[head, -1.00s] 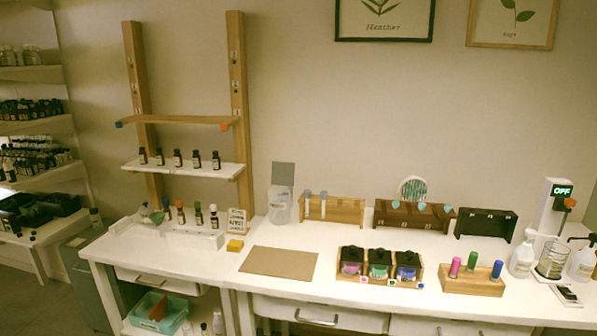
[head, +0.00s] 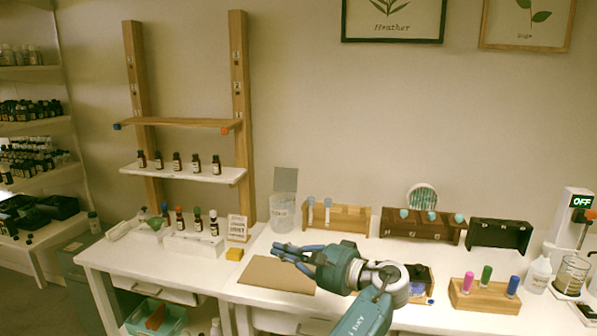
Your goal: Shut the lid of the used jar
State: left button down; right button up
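The used jar (head: 283,217) is a clear container at the back of the table, left of the test-tube rack. Its grey square lid (head: 286,181) stands raised above the rim, so the jar is open.
A yellow sponge (head: 234,254) and a small sign (head: 238,228) are left of the mat (head: 262,279). A wooden tube rack (head: 350,221) stands right of the jar. My arm partly hides the box of dark-lidded jars (head: 424,274). A block with coloured vials (head: 485,297) is farther right.

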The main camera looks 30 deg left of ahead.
aim_at(285, 179)
jog(key=i+j, duration=0.2)
jog(key=i, duration=0.25)
jog(key=i+j, duration=0.2)
jog(key=i, duration=0.2)
jog(key=i+j, duration=0.2)
jog(key=i, duration=0.25)
jog(key=i+j, duration=0.2)
jog(key=i, duration=0.2)
